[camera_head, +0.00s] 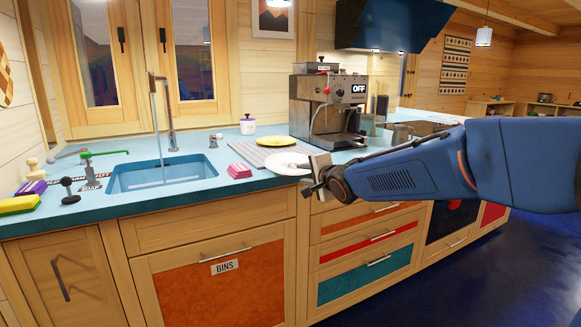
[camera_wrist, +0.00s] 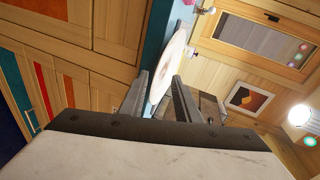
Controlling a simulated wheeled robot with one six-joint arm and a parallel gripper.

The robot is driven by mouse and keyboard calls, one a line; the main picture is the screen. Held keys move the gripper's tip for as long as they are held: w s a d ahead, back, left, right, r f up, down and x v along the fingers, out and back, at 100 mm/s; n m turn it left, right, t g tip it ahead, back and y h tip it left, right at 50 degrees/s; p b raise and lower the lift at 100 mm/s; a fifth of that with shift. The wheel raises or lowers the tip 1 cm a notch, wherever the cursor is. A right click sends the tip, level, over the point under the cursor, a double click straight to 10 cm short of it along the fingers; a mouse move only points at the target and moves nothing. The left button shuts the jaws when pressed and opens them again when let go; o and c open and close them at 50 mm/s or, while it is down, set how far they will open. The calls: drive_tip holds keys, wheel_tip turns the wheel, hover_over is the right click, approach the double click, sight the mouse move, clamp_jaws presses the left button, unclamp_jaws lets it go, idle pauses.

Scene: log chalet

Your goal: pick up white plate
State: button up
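The white plate (camera_head: 282,163) lies on the blue countertop near its front edge, left of the coffee machine. A pinkish tint shows on its face. My gripper (camera_head: 307,178) is at the plate's right side, over the counter's front edge, and hides part of its rim. In the wrist view the plate (camera_wrist: 167,70) shows between the two dark fingers of my gripper (camera_wrist: 160,78). The fingers are apart, with a gap around the plate's near rim. I cannot tell whether either finger touches it.
A yellow plate (camera_head: 275,141) sits on a grey mat (camera_head: 247,153) behind the white plate. Pink sponges or cloths (camera_head: 239,171) lie to its left, beside the sink (camera_head: 163,175). The coffee machine (camera_head: 328,108) stands close behind my gripper. Drawers (camera_head: 367,250) are below the counter.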

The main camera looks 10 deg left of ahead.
sight(298, 175)
drive_tip(key=shift+f+x, duration=0.2)
drive_tip(key=shift+x, duration=1.15)
drive_tip(key=shift+f+x, duration=0.15)
drive_tip(key=shift+x, duration=1.15)
drive_tip(key=shift+d, duration=0.1)
drive_tip(key=shift+c, duration=0.3)
clamp_jaws()
